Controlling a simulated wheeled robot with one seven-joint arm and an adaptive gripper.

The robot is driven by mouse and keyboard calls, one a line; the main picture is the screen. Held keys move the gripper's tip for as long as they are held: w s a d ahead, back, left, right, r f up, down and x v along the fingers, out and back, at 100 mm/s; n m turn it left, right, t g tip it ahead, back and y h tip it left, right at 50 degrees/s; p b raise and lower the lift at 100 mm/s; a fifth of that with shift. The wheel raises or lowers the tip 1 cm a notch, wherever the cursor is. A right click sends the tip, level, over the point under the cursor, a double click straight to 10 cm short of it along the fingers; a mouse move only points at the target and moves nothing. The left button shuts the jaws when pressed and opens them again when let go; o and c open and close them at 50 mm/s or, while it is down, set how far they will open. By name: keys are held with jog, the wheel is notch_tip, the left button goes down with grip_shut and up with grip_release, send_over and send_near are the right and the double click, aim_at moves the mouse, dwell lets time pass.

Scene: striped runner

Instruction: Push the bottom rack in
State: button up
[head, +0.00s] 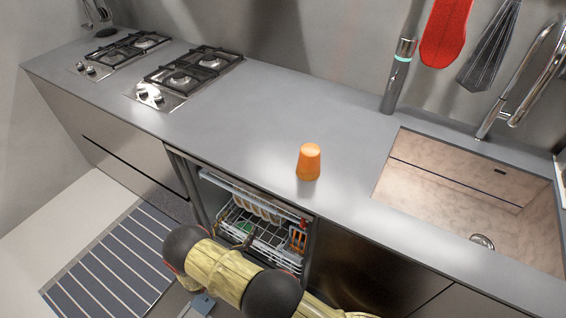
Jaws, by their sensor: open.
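The dishwasher stands open under the counter, left of the sink. Its bottom rack (268,252) is a white wire basket, seen in the lower part of the opening. A green item (243,228) and an orange item (298,240) show at the rack. A white-rimmed upper rack (225,184) sits above it, inside the opening. My arm crosses the bottom of the view in front of the dishwasher and hides the rack's near lower part. I cannot make out my gripper; the arm's end is hidden. How far the bottom rack sticks out is hard to tell.
An orange cup (309,162) stands upside down on the grey counter (255,125) above the dishwasher. A sink (440,195) is at right, two gas hobs (190,72) at left. A striped runner (110,265) lies on the floor left of my arm.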

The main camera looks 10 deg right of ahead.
jog(key=p+x, duration=0.1)
jog(key=x, duration=0.7)
jog(key=shift+w+d, duration=0.25)
jog(key=shift+d, duration=0.1)
jog(key=b+v, duration=0.2)
jog(key=v, duration=0.8)
jog(key=s+d+f+m+g, duration=0.3)
jog(key=s+d+f+g, duration=0.2)
jog(key=s+d, duration=0.15)
jog(key=s+d+r+m+g+p, duration=0.1)
jog(key=s+d+r+m+g, duration=0.2)
jog(key=s+r+m+g, duration=0.25)
jog(key=s+d+r+m+y+p, duration=0.2)
jog(key=s+r+m, duration=0.4)
jog(key=r, duration=1)
jog(key=s+d+r+m+t+y+p, duration=0.1)
jog(key=s+d+r+m+y, duration=0.4)
jog(key=r, duration=1.2)
jog(key=s+d+r+m+t+y+p, duration=0.1)
jog(key=s+d+r+m+y+p, duration=0.2)
jog(key=r, duration=1.4)
jog(key=s+d+m+y, duration=0.1)
jog(key=s+m+y, duration=0.2)
jog(key=s+m, duration=0.1)
jog(key=shift+s+y, duration=0.4)
jog(key=shift+s, duration=0.1)
